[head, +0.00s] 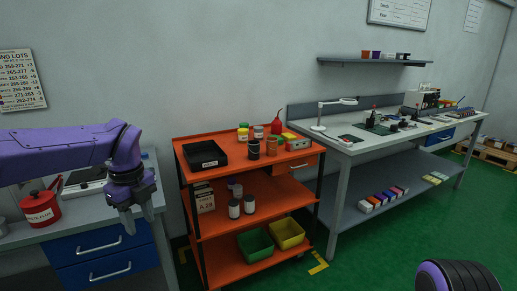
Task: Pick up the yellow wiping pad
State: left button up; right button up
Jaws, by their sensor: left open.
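A small yellow item (289,136), which looks like the wiping pad, lies at the back right of the orange cart's top shelf (232,168). It is beside or on a small grey box (299,144); I cannot tell which. My left gripper (138,221) hangs at the left of the view, fingers pointing down, open and empty. It is in front of the grey bench, left of the cart and well apart from the yellow item. My right gripper is out of view.
The cart top also holds a black tray (205,155), several jars and a red dropper bottle (277,124). Green (256,244) and yellow bins (287,233) sit on its bottom shelf. A red pot (40,207) stands at left. A long workbench (350,145) stands at right.

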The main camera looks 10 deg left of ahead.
aim_at(287, 137)
jog(key=u, duration=0.3)
jog(key=i, duration=1.3)
jog(key=z, duration=0.3)
jog(key=i, duration=1)
jog(key=z, duration=0.95)
jog(key=i, duration=0.45)
jog(key=z, duration=0.2)
